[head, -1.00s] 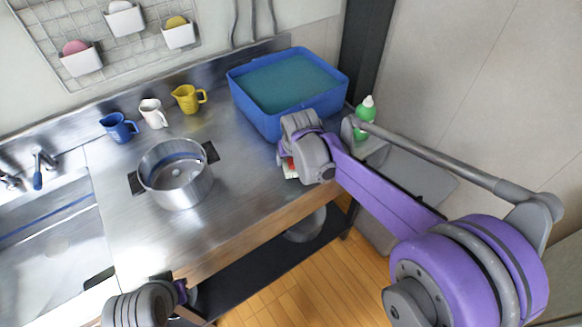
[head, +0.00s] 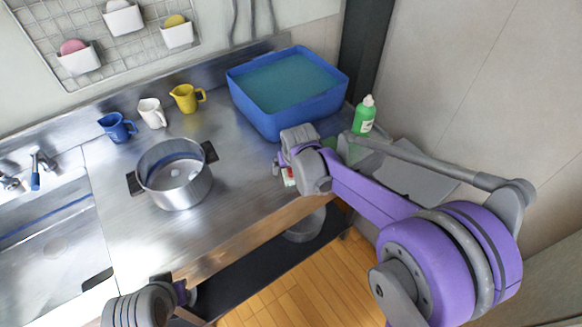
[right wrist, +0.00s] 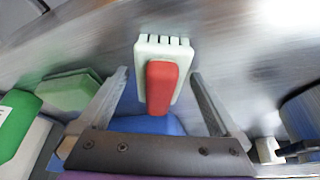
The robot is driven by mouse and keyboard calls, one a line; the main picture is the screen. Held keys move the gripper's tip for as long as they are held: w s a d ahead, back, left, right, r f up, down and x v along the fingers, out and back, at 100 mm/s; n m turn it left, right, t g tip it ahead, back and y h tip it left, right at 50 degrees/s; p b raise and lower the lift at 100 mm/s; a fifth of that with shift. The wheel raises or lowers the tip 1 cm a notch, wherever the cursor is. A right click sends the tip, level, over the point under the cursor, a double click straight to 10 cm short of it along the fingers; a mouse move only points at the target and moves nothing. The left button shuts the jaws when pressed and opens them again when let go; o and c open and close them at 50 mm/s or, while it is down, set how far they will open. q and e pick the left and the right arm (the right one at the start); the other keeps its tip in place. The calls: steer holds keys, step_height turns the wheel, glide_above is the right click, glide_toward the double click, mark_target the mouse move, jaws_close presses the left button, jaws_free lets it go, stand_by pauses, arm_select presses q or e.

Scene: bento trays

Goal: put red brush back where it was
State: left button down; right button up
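The red brush, a red handle on a pale bristle block, shows between the fingers in the right wrist view (right wrist: 161,85). In the head view only a small part of it (head: 289,177) shows beside my right gripper, near the counter's front edge. My right gripper (right wrist: 160,95) is open, with one finger on each side of the brush and gaps on both sides. In the head view my right gripper (head: 285,165) hides most of the brush. My left gripper (head: 182,288) is at the bottom left, low before the counter; its fingers cannot be made out.
A blue tub (head: 300,118) of water stands behind my right gripper. A green bottle (head: 364,116) and a green sponge (head: 330,143) are to its right. A metal pot (head: 175,190) stands left, with blue, white and yellow cups behind. Counter between pot and gripper is clear.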

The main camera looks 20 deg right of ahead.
steer(key=shift+r, duration=0.25)
steer(key=v, duration=1.1)
steer(key=s+d+f, duration=0.1)
steer(key=s+f, duration=0.2)
steer(key=s, duration=0.8)
steer(key=s+d+f, duration=0.2)
steer(key=s+f, duration=0.1)
steer(key=s, duration=0.8)
steer(key=shift+s+f+t+p, duration=0.2)
steer(key=shift+s+t+p, duration=0.05)
steer(key=shift+t+p, duration=0.15)
